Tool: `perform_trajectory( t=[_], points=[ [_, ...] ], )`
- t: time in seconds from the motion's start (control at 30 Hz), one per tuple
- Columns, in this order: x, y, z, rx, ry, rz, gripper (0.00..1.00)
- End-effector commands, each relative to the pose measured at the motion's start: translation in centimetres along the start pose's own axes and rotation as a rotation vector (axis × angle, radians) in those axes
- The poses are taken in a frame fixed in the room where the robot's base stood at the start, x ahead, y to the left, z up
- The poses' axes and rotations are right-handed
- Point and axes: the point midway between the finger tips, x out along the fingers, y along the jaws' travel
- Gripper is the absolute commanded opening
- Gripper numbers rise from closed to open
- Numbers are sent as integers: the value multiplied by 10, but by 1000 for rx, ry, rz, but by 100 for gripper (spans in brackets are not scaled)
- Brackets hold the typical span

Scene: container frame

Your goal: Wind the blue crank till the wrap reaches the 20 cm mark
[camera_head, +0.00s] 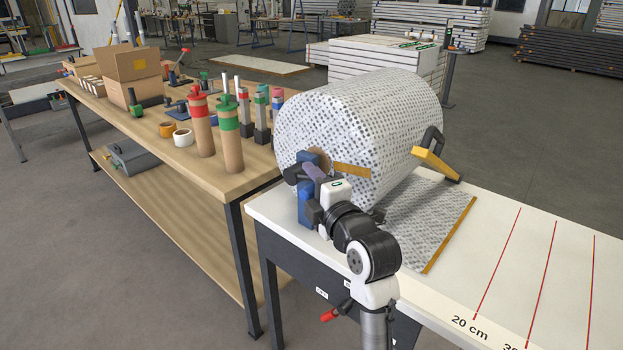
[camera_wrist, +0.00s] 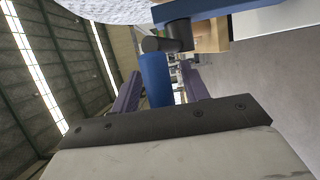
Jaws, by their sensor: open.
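A large roll of patterned wrap (camera_head: 365,120) lies at the left end of the white table (camera_head: 540,290). Its loose sheet (camera_head: 420,215) lies flat to the right, and its yellow-brown edge strip (camera_head: 450,235) is left of the red 20 cm line (camera_head: 497,265). The blue crank (camera_head: 305,207) is at the roll's near end, partly hidden by my gripper (camera_head: 308,174). In the wrist view, the crank's blue grip (camera_wrist: 155,80) shows between the two purple fingers of my gripper (camera_wrist: 160,92). The fingers are apart; I cannot tell whether they touch it.
A black and yellow handle (camera_head: 434,158) stands by the roll's right side. A red-tipped lever (camera_head: 329,315) sticks out below the table front. A wooden bench (camera_head: 225,185) at the left holds cardboard tubes (camera_head: 230,135), tape rolls and a box (camera_head: 133,75). The table's right part is clear.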

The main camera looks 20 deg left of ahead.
Motion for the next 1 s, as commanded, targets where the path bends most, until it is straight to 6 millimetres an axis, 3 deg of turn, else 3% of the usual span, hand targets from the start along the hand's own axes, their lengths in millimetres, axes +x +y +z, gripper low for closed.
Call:
perform_trajectory(
  t=[0.3,0.63,1.0],
  points=[
    [2,0,0,0,0,0,44],
    [2,0,0,0,0,0,0],
    [3,3,-1,-9,1,-21,0]
  ],
)
